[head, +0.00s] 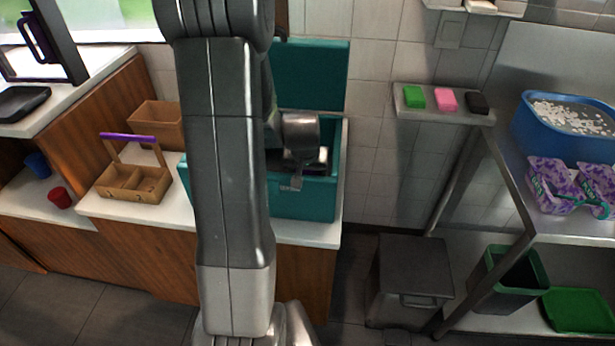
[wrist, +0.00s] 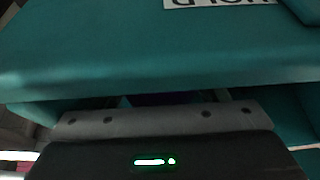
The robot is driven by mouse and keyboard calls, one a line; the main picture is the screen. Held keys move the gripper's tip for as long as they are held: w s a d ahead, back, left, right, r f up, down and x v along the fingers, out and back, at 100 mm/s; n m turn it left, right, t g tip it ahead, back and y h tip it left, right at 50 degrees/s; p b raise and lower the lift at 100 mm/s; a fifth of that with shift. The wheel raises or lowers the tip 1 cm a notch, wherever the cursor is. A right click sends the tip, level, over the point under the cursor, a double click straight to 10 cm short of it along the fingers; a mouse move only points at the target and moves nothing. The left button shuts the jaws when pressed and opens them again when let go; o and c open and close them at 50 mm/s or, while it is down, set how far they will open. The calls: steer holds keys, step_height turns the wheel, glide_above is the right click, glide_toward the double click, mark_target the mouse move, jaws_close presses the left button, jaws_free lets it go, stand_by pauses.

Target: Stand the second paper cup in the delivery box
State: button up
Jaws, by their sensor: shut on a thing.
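The teal delivery box (head: 312,203) stands on the counter with its lid (head: 318,72) up at the back. My gripper (head: 296,180) is down at the box opening, partly hidden by my arm and the front wall. In the wrist view, the teal wall (wrist: 150,55) fills the upper part, close in front of my gripper (wrist: 160,100). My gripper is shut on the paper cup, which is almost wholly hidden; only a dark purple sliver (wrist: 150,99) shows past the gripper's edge. I cannot tell the cup's tilt or whether it touches the box floor.
A wooden carrier (head: 135,183) with a purple handle and a brown box (head: 157,120) stand left of the delivery box. A red cup (head: 59,197) and a blue cup (head: 38,164) are on the lower left shelf. A grey bin (head: 412,275) stands to the right.

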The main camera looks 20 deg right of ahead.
steer(key=shift+f, duration=1.3)
steer(key=shift+f+b, duration=0.2)
steer(key=shift+b, duration=0.1)
steer(key=o, duration=0.9)
steer(key=shift+c, duration=0.2)
steer(key=shift+r, duration=0.15)
steer(key=shift+r+p, duration=0.2)
steer(key=shift+p, duration=0.15)
steer(key=v, duration=1.1)
steer(key=shift+r, duration=0.35)
steer(key=shift+s, duration=0.1)
